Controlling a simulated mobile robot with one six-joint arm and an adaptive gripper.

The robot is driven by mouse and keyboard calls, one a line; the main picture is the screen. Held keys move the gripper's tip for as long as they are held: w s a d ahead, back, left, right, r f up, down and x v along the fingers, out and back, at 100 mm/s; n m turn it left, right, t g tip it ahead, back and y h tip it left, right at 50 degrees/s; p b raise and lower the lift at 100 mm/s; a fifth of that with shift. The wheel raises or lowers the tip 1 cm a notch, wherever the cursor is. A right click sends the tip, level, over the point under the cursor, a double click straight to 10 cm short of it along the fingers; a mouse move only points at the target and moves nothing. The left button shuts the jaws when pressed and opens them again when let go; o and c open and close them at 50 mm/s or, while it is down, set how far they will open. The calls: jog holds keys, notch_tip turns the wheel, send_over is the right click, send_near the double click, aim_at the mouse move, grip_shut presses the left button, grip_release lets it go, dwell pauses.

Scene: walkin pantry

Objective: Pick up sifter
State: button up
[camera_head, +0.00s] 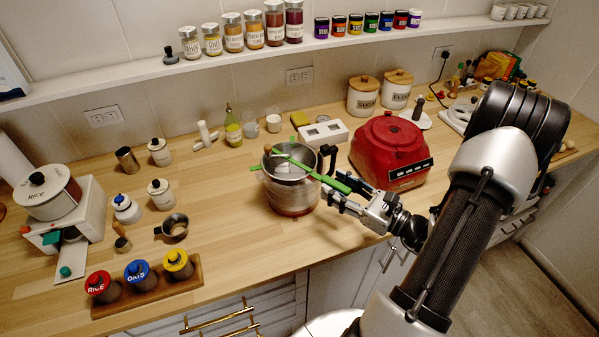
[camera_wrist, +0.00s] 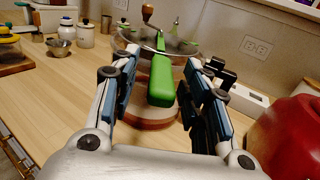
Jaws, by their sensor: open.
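The sifter (camera_head: 283,153) looks like a round metal sieve with green rim tabs, a long green handle and a crank with a wooden knob. It rests on top of a shiny round vessel (camera_head: 290,192) with a brownish base, on the wooden counter. My gripper (camera_head: 336,176) is open at the right of the vessel, around the sifter's handle. In the wrist view the green handle (camera_wrist: 161,78) lies between the two spread fingers (camera_wrist: 166,68), with gaps on both sides. The wooden crank knob (camera_wrist: 147,10) shows beyond it. The sieve's inside is partly hidden.
A red appliance (camera_head: 388,150) stands close to the right of my gripper, with a white box (camera_head: 320,133) behind. Two canisters (camera_head: 363,97) stand at the back. A small metal cup (camera_head: 173,227) and a jar rack (camera_head: 150,284) are left. Counter between them is clear.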

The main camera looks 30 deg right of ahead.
jog(key=shift+x, duration=1.1)
grip_shut()
